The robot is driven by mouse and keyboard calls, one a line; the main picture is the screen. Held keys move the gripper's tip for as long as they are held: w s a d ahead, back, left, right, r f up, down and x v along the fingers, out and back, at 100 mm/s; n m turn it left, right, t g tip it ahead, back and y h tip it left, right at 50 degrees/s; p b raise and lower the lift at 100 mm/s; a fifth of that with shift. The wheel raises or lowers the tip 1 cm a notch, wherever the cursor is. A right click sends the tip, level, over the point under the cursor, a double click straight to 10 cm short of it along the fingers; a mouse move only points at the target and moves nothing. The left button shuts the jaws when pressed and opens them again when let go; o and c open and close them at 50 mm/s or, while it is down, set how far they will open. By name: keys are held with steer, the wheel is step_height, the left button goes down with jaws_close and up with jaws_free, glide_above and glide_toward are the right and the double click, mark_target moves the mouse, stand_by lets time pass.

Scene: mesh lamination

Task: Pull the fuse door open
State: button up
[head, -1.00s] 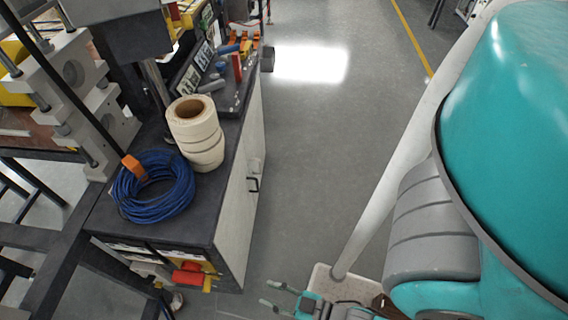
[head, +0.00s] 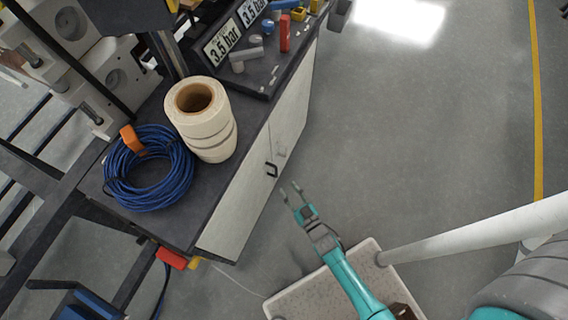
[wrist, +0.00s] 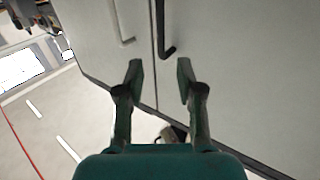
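The cabinet (head: 255,195) has pale door panels on its right side. In the wrist view, a seam parts a left door panel (wrist: 92,55) with a light grey handle (wrist: 127,40) from a right door panel (wrist: 240,85) with a black handle (wrist: 167,50). In the head view, the black handle (head: 271,170) is nearer and the grey handle (head: 281,152) farther along. No label shows which panel is the fuse door. My gripper (head: 291,188) is open and empty, apart from the handles. In the wrist view, its spread fingers (wrist: 159,72) point towards the seam, below both handles.
On the cabinet's dark top (head: 215,190) stand white tape rolls (head: 206,130) and a blue cable coil (head: 148,180). A red item (head: 171,258) is at the cabinet's near end. The grey floor (head: 420,130) right of the cabinet is clear.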

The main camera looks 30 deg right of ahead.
mark_target(276, 170)
steer(key=w, duration=0.9)
steer(key=shift+w+a, duration=0.3)
steer(key=shift+c, duration=0.3)
jaws_close()
